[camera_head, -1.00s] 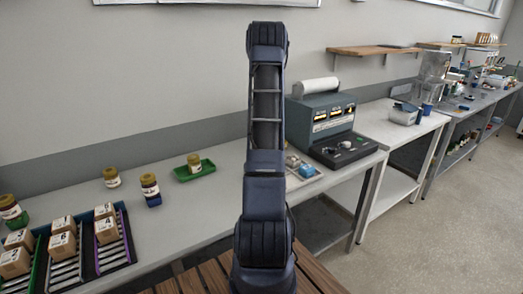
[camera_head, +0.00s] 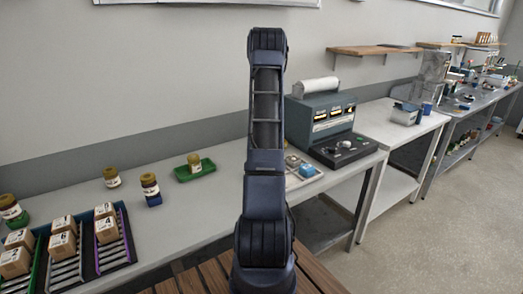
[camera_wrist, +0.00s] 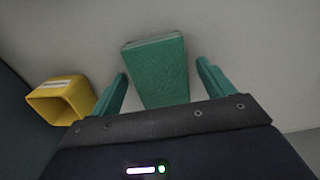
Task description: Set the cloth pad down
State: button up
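The cloth pad (camera_wrist: 158,75) is a green, textured, flat rectangular block. It shows in the wrist view between the two green fingers of my gripper (camera_wrist: 162,68), against a pale flat surface (camera_wrist: 235,50). My gripper is open, with a narrow strip of the pale surface visible between each finger and the pad. The pad appears to lie on that surface, but its underside is hidden. In the head view I cannot make out the pad or my gripper; my arm stands in front of the middle of the bench.
A yellow open bin (camera_wrist: 62,100) with a label is left of my gripper. In the head view, a grey console (camera_head: 325,120) stands on the bench. A green tray (camera_head: 195,171) with a jar, more jars and boxed racks (camera_head: 122,245) are at left.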

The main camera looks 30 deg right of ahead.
notch_tip(320, 180, up, 12)
jog(key=s+a+r, duration=0.4)
jog(key=a+r, duration=0.7)
jog(key=a, duration=0.1)
jog(key=s+a+r+t, duration=0.2)
jog(key=s+a+r, duration=0.3)
jog(key=s+a, duration=0.5)
jog(key=s+a+r+t, duration=0.1)
jog(key=s+a+r, duration=0.4)
jog(key=s+a, duration=0.55)
jog(key=s+a+f+t, duration=0.1)
jog(key=s+a, duration=0.5)
jog(key=s, duration=0.6)
jog(key=shift+f+t, duration=0.3)
jog(key=shift+f, duration=0.25)
